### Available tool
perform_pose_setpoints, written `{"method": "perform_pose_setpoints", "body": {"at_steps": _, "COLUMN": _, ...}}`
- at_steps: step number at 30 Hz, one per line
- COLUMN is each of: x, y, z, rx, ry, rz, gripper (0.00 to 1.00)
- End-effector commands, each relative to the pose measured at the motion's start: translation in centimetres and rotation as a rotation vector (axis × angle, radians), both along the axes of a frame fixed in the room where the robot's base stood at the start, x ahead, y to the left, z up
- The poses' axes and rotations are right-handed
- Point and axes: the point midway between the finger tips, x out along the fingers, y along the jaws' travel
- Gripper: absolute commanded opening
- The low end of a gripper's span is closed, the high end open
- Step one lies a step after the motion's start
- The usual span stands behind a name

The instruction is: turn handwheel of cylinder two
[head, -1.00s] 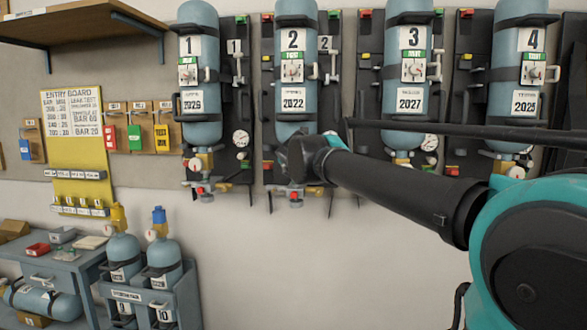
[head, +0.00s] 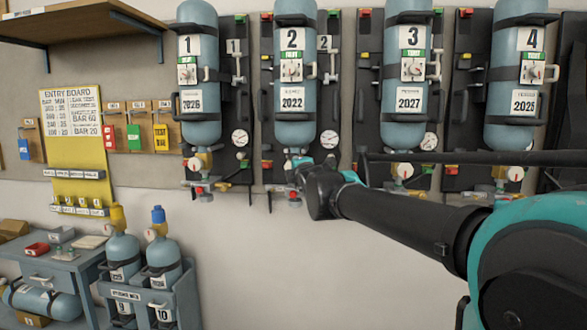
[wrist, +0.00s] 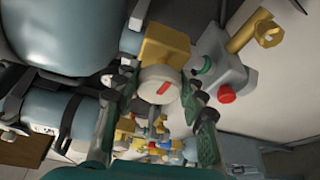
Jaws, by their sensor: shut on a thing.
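Cylinder two (head: 296,128) is a blue-grey upright cylinder strapped to a dark wall panel, with a "2" plate and a "2022" label. My gripper (wrist: 164,97) is at the valve under its lower end. In the wrist view the pale round handwheel (wrist: 158,85) with a red mark sits between my two dark green fingers, which are shut on it. The brass valve body (wrist: 165,46) is just behind the wheel. In the head view my wrist covers part of the valve, and the wheel is hard to make out.
Cylinders one (head: 200,130), three (head: 407,132) and four (head: 512,135) hang on either side with similar valves. A grey fitting with a red knob (wrist: 227,94) is close to my right finger. Gauges line the panels.

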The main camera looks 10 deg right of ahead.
Motion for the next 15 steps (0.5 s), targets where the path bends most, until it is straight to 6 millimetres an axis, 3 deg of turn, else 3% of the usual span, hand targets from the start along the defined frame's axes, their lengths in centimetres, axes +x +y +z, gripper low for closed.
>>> {"method": "perform_pose_setpoints", "body": {"at_steps": 15, "x": 0.02, "y": -0.11, "z": -0.12, "rx": 0.208, "ry": -0.065, "rz": 0.008, "gripper": 0.12}}
